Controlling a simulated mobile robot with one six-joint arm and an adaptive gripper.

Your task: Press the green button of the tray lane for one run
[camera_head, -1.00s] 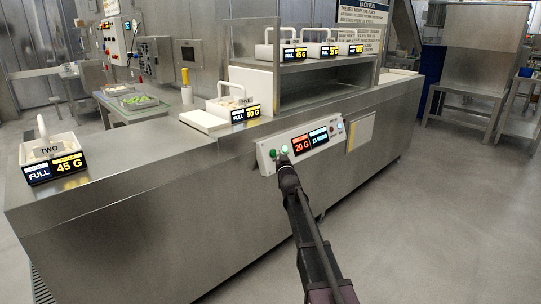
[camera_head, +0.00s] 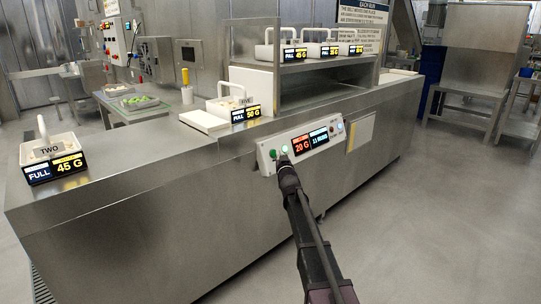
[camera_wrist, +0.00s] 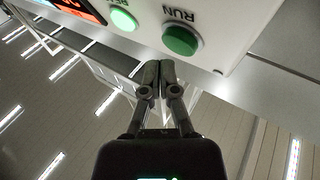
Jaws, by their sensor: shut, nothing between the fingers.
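The control panel (camera_head: 262,160) sits on the front of the steel counter. Its dark green button (camera_head: 273,154) is at the left end; the wrist view shows this green button (camera_wrist: 181,40) beside the upside-down label RUN. A brighter, lit green button (camera_wrist: 123,19) is next to it, also visible in the head view (camera_head: 284,149). My gripper (camera_head: 286,161) is shut and empty, in front of the panel's left end. In the wrist view, my fingertips (camera_wrist: 159,66) appear just below the RUN button; I cannot tell whether they touch the panel.
The panel displays read 20 G (camera_head: 302,144) and 11 RUNS (camera_head: 319,137). A tray labelled TWO (camera_head: 63,147) stands on the counter's left end with a 45 G sign. Another tray (camera_head: 223,105) has a 50 G sign. Several trays stand on the shelf. The floor at right is clear.

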